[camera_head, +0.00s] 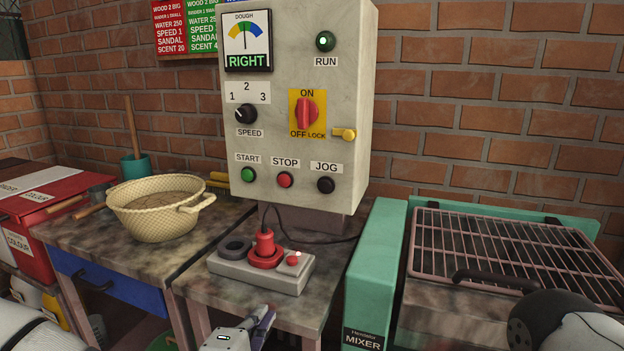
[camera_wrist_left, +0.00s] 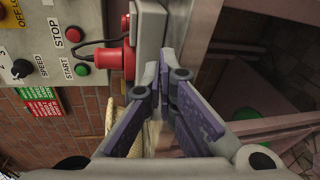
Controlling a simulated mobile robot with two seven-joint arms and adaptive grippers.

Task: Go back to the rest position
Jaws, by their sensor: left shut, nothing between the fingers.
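My left gripper (camera_head: 265,320) is low in the head view, in front of the small table under the control box. In the left wrist view its purple-padded fingers (camera_wrist_left: 167,75) are shut with nothing between them. The grey socket box (camera_head: 262,270) with a red plug (camera_head: 265,243) stands on that table, just beyond the gripper. The plug also shows in the left wrist view (camera_wrist_left: 110,57), left of the fingertips. A part of my right arm (camera_head: 550,322) shows at the bottom right; its gripper is out of view.
The control box (camera_head: 300,150) has a lit green RUN lamp (camera_head: 325,41) and a gauge reading RIGHT. A green mixer (camera_head: 375,270) with a grid lid (camera_head: 505,245) stands at the right. A woven basket (camera_head: 160,217) sits on the left table, beside a red bin (camera_head: 35,240).

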